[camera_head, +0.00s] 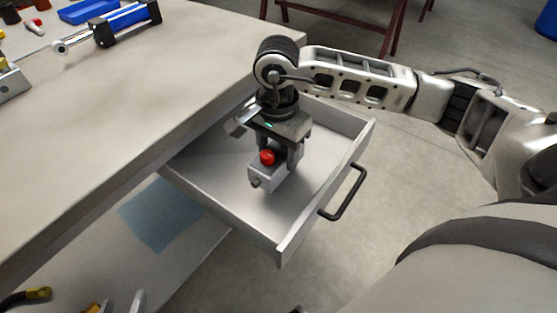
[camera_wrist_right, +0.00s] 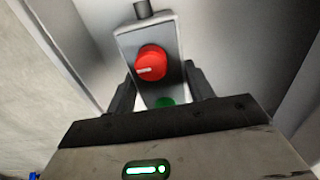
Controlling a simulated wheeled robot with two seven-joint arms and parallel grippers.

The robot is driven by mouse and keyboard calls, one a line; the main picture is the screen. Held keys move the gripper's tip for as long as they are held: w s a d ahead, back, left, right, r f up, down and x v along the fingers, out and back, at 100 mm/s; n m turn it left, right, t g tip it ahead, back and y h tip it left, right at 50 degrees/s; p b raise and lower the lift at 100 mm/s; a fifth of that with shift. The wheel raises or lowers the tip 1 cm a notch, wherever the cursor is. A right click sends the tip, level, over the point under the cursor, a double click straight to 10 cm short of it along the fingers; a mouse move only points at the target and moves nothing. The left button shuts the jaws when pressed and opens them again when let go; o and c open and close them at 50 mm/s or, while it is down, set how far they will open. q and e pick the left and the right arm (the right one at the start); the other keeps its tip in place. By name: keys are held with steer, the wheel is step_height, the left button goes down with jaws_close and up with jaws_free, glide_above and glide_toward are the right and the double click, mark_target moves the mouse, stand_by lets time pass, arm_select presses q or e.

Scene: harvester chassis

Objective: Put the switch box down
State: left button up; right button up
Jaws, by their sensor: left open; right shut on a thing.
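The switch box (camera_head: 266,179) is a small grey box with a red knob on top and a stub at one end. It is inside the open drawer (camera_head: 212,192), over or on the drawer floor; I cannot tell whether it touches. My right gripper (camera_head: 278,160) points down into the drawer and is shut on the box. In the right wrist view the box (camera_wrist_right: 130,47) sits between the two fingers (camera_wrist_right: 160,92), with its red knob and a green button showing. My left gripper is not in view.
The drawer is pulled out from under the workbench (camera_head: 130,110), and its black handle (camera_head: 345,193) is at the front. The drawer floor around the box is clear. A blue-and-black cylinder (camera_head: 125,22) lies on the benchtop. A lower shelf holds a blue sheet (camera_head: 160,215).

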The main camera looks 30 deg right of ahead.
mark_target(279, 162)
steer(key=shift+w+d+f, duration=0.15)
steer(key=shift+f, duration=0.05)
steer(key=shift+w+d+f, duration=0.1)
steer(key=shift+f, duration=0.8)
steer(key=shift+w+d+f, duration=0.1)
steer(key=shift+f, duration=0.8)
steer(key=shift+f, duration=0.1)
steer(key=o, duration=0.8)
steer(key=shift+f+b, duration=0.15)
steer(key=shift+b, duration=0.25)
steer(key=o, duration=0.4)
